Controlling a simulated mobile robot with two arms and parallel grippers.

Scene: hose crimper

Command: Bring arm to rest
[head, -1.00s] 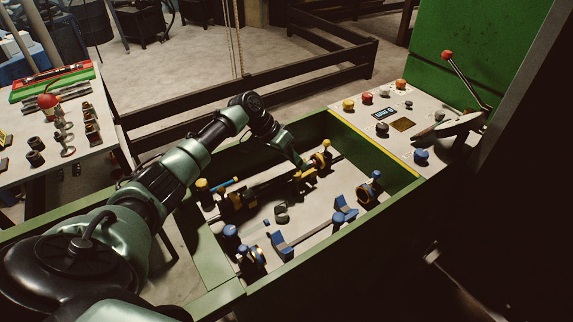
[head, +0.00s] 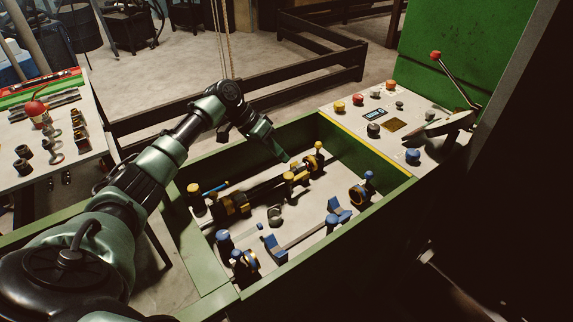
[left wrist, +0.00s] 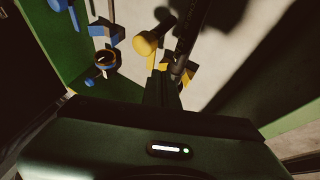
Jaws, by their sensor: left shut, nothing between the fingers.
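My left arm (head: 155,165) comes in from the left in the head view and bends down over the green machine bed. My left gripper (head: 284,157) is shut and empty. Its tip is above the bed near the yellow clamp parts, apart from them as far as I can see. In the left wrist view the gripper (left wrist: 165,92) points toward the yellow clamp (left wrist: 150,44) and a dark rod (left wrist: 187,35). My right gripper is not in view.
The green bed wall (head: 330,245) surrounds yellow and blue clamps (head: 338,208). A control panel (head: 350,118) with buttons and a red-knobbed lever (head: 455,80) stands at the right. A fittings table (head: 92,112) is at the left. Dark rails (head: 230,95) run behind.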

